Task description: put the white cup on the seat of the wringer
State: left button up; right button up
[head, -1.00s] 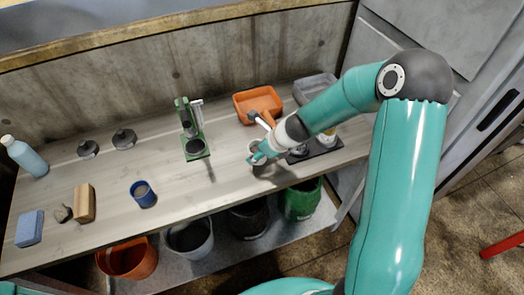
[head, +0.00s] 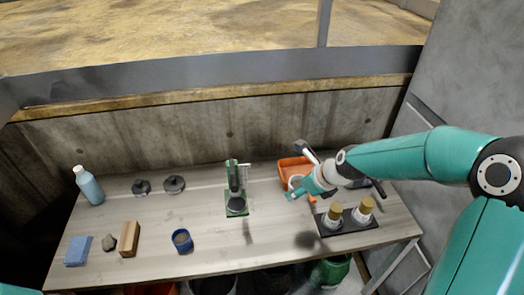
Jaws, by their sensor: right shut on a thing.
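My right gripper (head: 302,190) is shut on the white cup (head: 294,182), which is partly hidden by the teal fingers. It holds the cup up in front of the orange tray, and a shadow lies on the bench below. The wringer (head: 234,178) is a green upright frame with a dark round seat (head: 236,206) at its foot. It stands on the bench to the left of the gripper, and its seat is bare. My left gripper is out of view.
The orange tray (head: 284,165) stands behind the gripper. A black tray (head: 329,230) with two wooden-topped white items is at right. A blue cup (head: 182,240), wooden block (head: 130,239), blue sponge (head: 77,251), stone, two dark discs and a bottle (head: 88,187) stand left. Bins are below.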

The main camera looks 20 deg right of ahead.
jog(key=shift+r, duration=0.25)
jog(key=shift+w+a+f+n+g+y, duration=0.15)
jog(key=shift+a+n+y, duration=0.2)
jog(key=shift+n, duration=0.2)
jog(key=shift+w+a+f+n+g+y, duration=0.15)
jog(key=shift+a+n+y, duration=0.1)
jog(key=shift+a+n, duration=0.25)
jog(key=s+a+r+n+g, duration=0.1)
jog(key=a+n+g, duration=0.2)
jog(key=n, duration=0.5)
jog(key=s+a+r+n+g+h+b, duration=0.1)
jog(key=a+n+g, duration=0.2)
jog(key=n, duration=0.6)
jog(key=s+a+r+n+g, duration=0.1)
jog(key=a+n+g, duration=0.3)
jog(key=n, duration=0.5)
jog(key=shift+g, duration=1)
jog(key=shift+w+a+n, duration=0.1)
jog(key=shift+n, duration=0.15)
